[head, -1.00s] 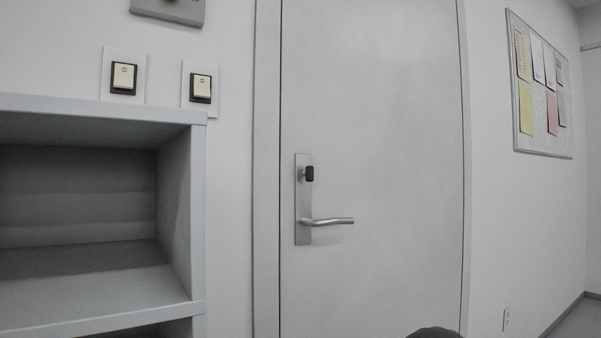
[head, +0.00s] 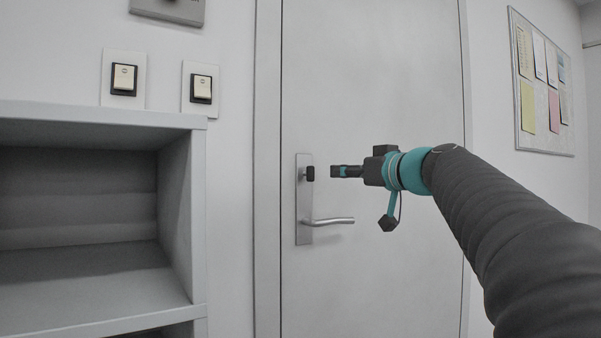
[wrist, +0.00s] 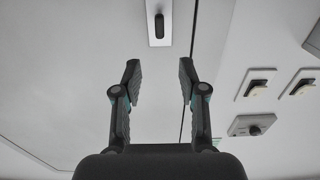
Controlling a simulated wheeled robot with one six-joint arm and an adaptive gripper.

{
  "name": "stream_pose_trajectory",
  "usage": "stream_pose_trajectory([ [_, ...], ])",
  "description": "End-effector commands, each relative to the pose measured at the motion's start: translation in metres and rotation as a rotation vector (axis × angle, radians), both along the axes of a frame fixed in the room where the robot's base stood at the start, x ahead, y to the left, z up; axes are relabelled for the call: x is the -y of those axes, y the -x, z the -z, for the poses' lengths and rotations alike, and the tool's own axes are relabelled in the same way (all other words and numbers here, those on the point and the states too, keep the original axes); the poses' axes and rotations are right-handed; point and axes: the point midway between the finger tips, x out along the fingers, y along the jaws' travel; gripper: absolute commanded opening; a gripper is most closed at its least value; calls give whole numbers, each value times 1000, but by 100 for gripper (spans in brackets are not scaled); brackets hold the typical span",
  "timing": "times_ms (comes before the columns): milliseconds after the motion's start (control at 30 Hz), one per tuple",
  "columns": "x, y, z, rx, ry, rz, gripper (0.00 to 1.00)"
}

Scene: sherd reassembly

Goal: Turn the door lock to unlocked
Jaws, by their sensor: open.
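The door lock is a small black thumb-turn (head: 310,173) near the top of a silver plate (head: 303,215) on the grey door (head: 380,80). The thumb-turn looks upright in the head view. In the wrist view the thumb-turn (wrist: 159,25) lies at the top, beyond and between the fingertips, its long side along the plate. My gripper (head: 336,171) is level with the thumb-turn, just right of it in the head view, with a gap between. In the wrist view my gripper (wrist: 158,75) is open with nothing between its fingers.
A silver lever handle (head: 330,221) sticks out below the lock. Two light switches (head: 124,78) (head: 201,88) and a grey box (head: 168,10) are on the wall at left. A grey shelf (head: 198,220) stands at lower left. A notice board (head: 541,85) hangs at right.

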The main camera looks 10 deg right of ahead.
Motion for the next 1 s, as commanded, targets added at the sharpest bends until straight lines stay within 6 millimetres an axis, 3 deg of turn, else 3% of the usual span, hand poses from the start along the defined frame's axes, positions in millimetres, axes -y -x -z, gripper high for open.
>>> stream_pose_trajectory([
  [600, -42, -97, -1, -4, 1, -2, 42],
  [800, -49, -116, 0, -4, 1, -1, 42],
  [1000, -52, -120, 0, -3, 1, 0, 42],
])
